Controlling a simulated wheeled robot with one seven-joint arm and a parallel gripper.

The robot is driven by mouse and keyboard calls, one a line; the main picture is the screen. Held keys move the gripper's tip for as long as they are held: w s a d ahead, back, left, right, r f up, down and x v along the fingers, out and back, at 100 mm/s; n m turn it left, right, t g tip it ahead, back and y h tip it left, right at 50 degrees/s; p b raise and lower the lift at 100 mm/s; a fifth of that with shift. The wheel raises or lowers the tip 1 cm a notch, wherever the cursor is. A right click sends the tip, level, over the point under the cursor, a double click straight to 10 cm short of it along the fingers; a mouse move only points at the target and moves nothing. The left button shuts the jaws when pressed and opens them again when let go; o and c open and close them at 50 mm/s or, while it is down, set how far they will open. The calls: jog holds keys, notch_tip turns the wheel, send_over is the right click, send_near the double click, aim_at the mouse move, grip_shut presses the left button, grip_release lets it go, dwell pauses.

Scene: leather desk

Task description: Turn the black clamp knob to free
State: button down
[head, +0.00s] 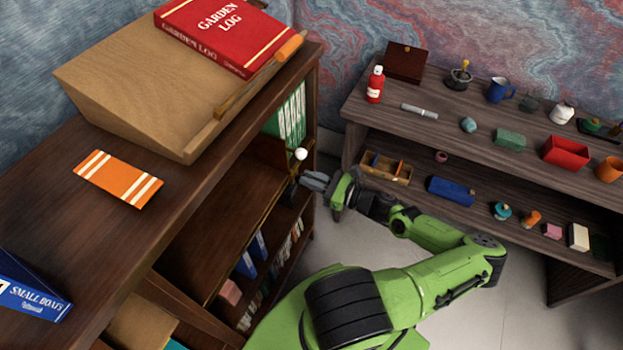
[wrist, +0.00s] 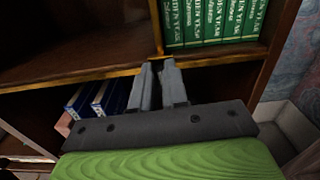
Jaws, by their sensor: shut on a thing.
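My gripper (head: 306,181) reaches in from the right to the front of the dark wooden bookcase. Its fingers close at the black clamp knob (head: 291,191), a small dark piece below a brass fitting at the shelf edge. In the wrist view my gripper (wrist: 159,66) has its two grey fingertips close together just below the brass-edged shelf. The knob is mostly hidden by the fingers there, and I cannot tell which way it is turned. A brass upright (wrist: 157,30) rises from the shelf edge above the fingertips. A white ball (head: 300,154) shows above the fitting.
Green books (wrist: 215,20) stand on the shelf right of the brass upright; blue books (wrist: 98,98) stand on the lower shelf. A sloped wooden desk (head: 130,85) holds a red book (head: 220,30). A second shelf unit (head: 450,135) with small items stands right. Floor between is clear.

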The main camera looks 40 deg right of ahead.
jog(key=n, duration=0.5)
jog(key=a+n, duration=0.1)
jog(key=n, duration=0.2)
jog(key=shift+s+a+f, duration=0.1)
jog(key=shift+s+f, duration=0.1)
jog(key=shift+f, duration=0.15)
jog(key=n, duration=0.4)
jog(key=shift+a+f+n+b, duration=0.15)
jog(key=shift+f+n+b, duration=0.15)
jog(key=shift+n+b, duration=0.1)
jog(key=shift+s+f+n+b, duration=0.1)
jog(key=shift+n+b, duration=0.15)
jog(key=shift+n, duration=0.5)
jog(key=shift+w+f+n+b, duration=0.1)
jog(key=shift+n+b, duration=0.1)
jog(key=shift+n, duration=0.6)
jog(key=shift+s+f+n+b, duration=0.1)
jog(key=shift+n+b, duration=0.15)
jog(key=shift+n, duration=0.5)
jog(key=c, duration=1.1)
grip_release()
jog(key=shift+c, duration=0.2)
